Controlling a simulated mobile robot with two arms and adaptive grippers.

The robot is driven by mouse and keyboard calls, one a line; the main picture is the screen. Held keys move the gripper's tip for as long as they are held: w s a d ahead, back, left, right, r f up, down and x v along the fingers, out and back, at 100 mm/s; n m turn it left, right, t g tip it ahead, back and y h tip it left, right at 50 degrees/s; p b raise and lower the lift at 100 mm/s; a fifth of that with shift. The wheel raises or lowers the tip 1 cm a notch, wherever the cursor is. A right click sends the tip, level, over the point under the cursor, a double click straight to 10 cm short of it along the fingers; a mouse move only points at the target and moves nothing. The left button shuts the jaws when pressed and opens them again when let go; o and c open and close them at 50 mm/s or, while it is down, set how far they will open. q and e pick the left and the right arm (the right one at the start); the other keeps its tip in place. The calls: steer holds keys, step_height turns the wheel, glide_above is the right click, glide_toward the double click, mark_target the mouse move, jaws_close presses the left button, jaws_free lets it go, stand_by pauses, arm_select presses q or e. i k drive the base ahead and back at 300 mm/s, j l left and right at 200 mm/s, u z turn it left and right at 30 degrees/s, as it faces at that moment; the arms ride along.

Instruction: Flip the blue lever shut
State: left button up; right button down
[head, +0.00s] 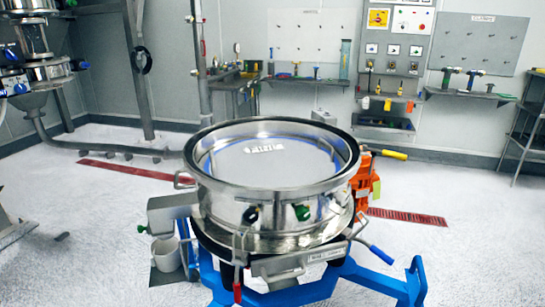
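The sifter (225,210) is a round, shiny metal drum with an open top, standing in the middle of the head view. The blue lever (381,255) is at its lower right front. Its blue grip points outward, down and to the right, away from the drum, on a thin metal arm. A red-handled lever (237,291) hangs at the front, and a yellow-handled lever (394,154) sticks out at the right rear. Neither my left nor my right gripper is in view.
A blue stand (405,287) carries the sifter and juts out at lower right, near the blue lever. An orange unit (362,185) is behind at right. The white floor (480,245) to the right is clear.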

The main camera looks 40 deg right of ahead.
mark_target(386, 258)
steer(key=z, duration=1.9)
